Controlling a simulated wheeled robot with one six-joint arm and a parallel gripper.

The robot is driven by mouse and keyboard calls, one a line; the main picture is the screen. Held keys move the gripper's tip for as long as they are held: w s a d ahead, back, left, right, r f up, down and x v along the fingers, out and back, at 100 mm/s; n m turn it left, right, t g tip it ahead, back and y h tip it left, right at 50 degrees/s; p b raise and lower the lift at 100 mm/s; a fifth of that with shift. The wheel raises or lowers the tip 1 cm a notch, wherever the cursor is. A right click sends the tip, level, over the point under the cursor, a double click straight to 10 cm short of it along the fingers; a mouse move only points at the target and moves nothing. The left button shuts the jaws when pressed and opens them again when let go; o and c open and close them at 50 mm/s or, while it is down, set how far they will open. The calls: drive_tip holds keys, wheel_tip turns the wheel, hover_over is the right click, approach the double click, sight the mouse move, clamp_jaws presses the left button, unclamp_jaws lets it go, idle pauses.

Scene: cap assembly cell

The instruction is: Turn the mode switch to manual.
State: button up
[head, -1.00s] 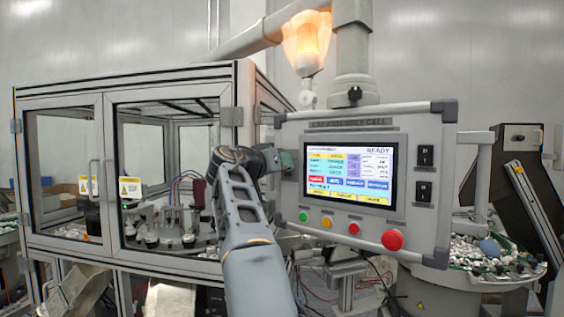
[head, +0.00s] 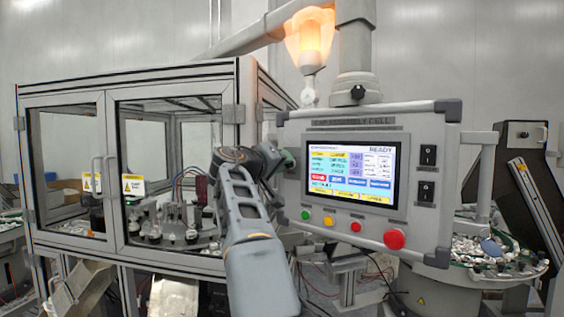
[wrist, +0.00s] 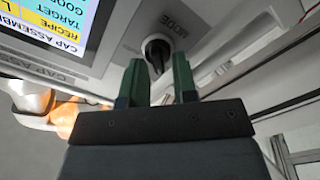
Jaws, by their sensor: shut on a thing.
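The mode switch is a black round knob (wrist: 157,48) with a pale mark, beside the upside-down word MODE in the wrist view. It sits on a grey face of the control box (wrist: 118,35). My gripper (wrist: 158,72) has two green fingers, one on each side of the knob, and is shut on it. I cannot tell which setting the knob points to. In the head view, my gripper (head: 288,160) is at the left edge of the control box (head: 420,226), and the knob is hidden there.
The box front has a lit screen (head: 350,172) showing READY, a red mushroom button (head: 394,239), small coloured buttons and two black rocker switches. A glazed machine enclosure (head: 180,92) stands close on the left. A parts bowl (head: 490,262) is at the right.

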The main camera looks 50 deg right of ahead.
drive_tip(key=shift+r, duration=0.2)
drive_tip(key=o, duration=0.9)
drive_tip(key=shift+f, duration=0.15)
drive_tip(key=shift+a, duration=0.15)
drive_tip(key=a+b, duration=0.1)
drive_tip(key=a, duration=0.3)
drive_tip(key=a+b, duration=0.1)
drive_tip(key=a, duration=0.4)
drive_tip(key=s+a+b, duration=0.1)
drive_tip(key=a+b, duration=0.1)
drive_tip(key=a, duration=0.2)
drive_tip(key=shift+a, duration=0.3)
